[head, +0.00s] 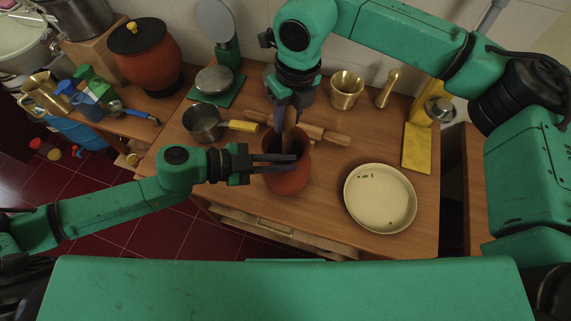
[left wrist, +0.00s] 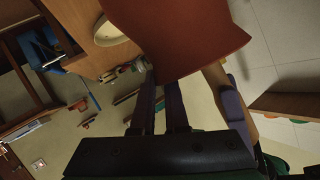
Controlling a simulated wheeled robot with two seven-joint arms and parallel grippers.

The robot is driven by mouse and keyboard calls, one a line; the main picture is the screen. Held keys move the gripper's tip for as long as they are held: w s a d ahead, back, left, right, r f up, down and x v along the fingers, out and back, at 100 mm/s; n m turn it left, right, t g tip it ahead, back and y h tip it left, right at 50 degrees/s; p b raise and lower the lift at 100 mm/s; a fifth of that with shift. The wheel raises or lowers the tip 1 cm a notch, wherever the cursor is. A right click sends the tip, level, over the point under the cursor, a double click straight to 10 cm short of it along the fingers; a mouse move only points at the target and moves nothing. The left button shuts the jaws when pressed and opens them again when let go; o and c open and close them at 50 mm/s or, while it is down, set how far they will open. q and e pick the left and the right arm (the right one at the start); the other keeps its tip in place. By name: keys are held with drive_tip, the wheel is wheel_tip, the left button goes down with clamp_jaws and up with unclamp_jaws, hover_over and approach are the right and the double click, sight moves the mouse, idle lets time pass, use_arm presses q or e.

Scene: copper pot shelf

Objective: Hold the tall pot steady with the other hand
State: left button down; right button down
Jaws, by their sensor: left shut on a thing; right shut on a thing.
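The tall pot (head: 287,180), reddish-brown, stands upright on the wooden table. My left gripper (head: 294,158) comes in from the left and is shut at the pot's upper part, its fingers across the near side of the mouth. In the left wrist view the pot's reddish wall (left wrist: 180,35) fills the top and meets the fingers (left wrist: 160,85). My right gripper (head: 285,112) is above the pot, pointing down, shut on a slim brown wooden thing (head: 289,128) whose lower part goes into the pot's mouth. The inside of the pot is mostly hidden.
A cream plate (head: 380,198) with small bits lies to the right. A rolling pin (head: 325,135) lies behind the pot. A yellow stand (head: 417,148) is at the right.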

sight(287, 108)
drive_tip(key=shift+r, duration=1.7)
drive_tip(key=shift+f, duration=0.1)
drive_tip(key=shift+f, duration=1.65)
drive_tip(key=shift+r, duration=0.1)
drive_tip(key=shift+r, duration=1.65)
